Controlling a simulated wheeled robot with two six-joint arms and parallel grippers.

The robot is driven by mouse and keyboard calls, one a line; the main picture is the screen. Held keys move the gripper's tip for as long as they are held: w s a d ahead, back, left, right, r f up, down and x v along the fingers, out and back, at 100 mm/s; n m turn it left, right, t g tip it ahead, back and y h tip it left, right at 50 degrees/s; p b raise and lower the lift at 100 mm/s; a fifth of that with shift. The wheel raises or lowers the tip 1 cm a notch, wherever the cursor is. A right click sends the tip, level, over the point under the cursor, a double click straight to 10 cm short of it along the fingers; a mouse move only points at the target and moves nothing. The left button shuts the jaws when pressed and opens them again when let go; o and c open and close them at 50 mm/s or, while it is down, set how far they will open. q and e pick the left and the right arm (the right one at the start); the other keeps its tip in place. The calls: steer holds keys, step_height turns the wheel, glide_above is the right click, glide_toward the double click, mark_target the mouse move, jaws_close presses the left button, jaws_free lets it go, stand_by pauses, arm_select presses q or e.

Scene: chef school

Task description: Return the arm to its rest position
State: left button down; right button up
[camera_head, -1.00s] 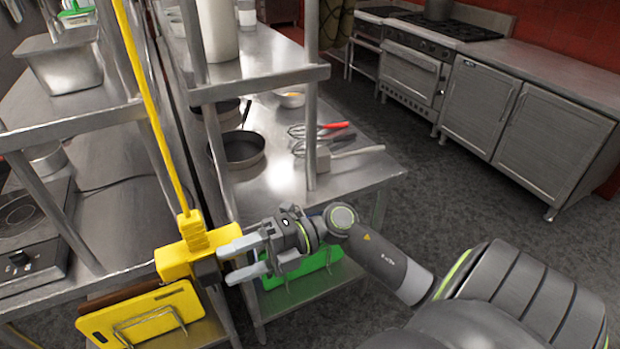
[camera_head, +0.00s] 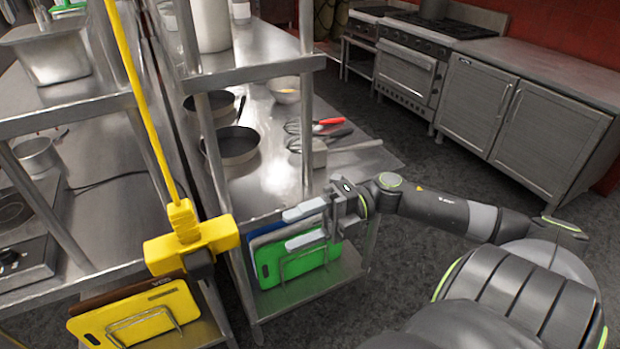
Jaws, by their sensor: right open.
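My right arm (camera_head: 435,205) comes in from the right. My right gripper (camera_head: 304,225) is open, with its two fingers pointing left and nothing between them. It hangs in front of the steel table's end, over the green cutting board (camera_head: 290,268) and partly covering it. My left gripper is not in view.
Pans (camera_head: 235,145), a bowl (camera_head: 284,90) and whisks (camera_head: 320,127) lie on the steel table. A shelf post (camera_head: 307,130) rises close behind my right gripper. Cabinets (camera_head: 520,115) and a stove line the back. The dark floor (camera_head: 430,150) between is clear.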

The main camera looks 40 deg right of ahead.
steer(key=shift+v, duration=0.95)
